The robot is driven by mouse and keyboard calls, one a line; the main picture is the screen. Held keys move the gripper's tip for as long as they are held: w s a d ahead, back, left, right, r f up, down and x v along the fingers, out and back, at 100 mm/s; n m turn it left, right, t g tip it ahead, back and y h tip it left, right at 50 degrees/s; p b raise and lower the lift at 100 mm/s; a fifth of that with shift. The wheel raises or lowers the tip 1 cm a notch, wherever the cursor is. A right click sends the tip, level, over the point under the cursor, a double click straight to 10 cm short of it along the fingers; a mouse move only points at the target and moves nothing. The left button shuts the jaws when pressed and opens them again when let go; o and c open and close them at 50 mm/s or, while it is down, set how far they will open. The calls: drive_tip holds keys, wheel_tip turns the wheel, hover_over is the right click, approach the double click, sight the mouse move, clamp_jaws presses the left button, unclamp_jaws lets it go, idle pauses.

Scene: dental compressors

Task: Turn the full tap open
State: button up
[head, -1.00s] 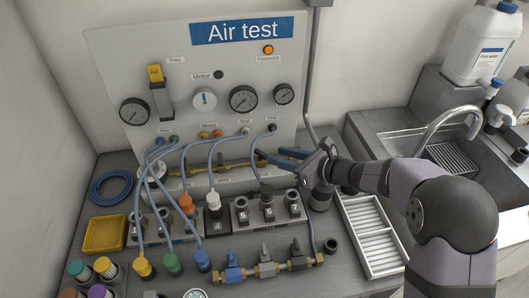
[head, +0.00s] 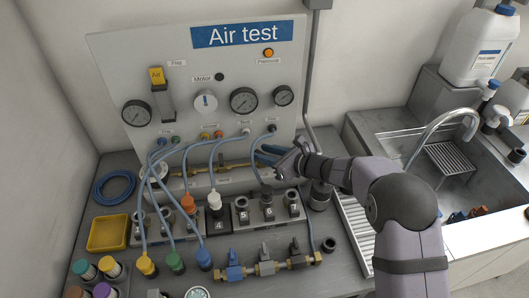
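A brass pipe line (head: 232,165) runs along the foot of the test panel. I cannot read which of its fittings is the full tap, and its right end is partly hidden behind my gripper.
Hoses hang from the panel (head: 180,60) to plugs in front. The numbered socket blocks (head: 242,226) stand close below my gripper. A yellow tray (head: 108,234) is at the left. A ribbed white tray (head: 352,225) and a sink (head: 448,160) are at the right.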

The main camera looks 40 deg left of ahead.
clamp_jaws()
drive_tip(key=shift+w+n+g, duration=0.1)
drive_tip(key=shift+n+g, duration=0.2)
drive_tip(key=shift+w+n+g, duration=0.1)
drive_tip(key=shift+n+g, duration=0.5)
drive_tip(key=shift+g, duration=0.1)
drive_tip(key=shift+f+n+g, duration=0.1)
drive_tip(key=shift+n+g, duration=0.6)
drive_tip(key=shift+g, duration=0.2)
drive_tip(key=shift+n+g+b, duration=0.3)
drive_tip(key=shift+b, duration=0.1)
drive_tip(key=shift+w+n+g+h+b, duration=0.1)
drive_tip(key=shift+n+g+h+b, duration=0.3)
drive_tip(key=shift+n+g+b, duration=0.7)
drive_tip(key=shift+b, duration=0.4)
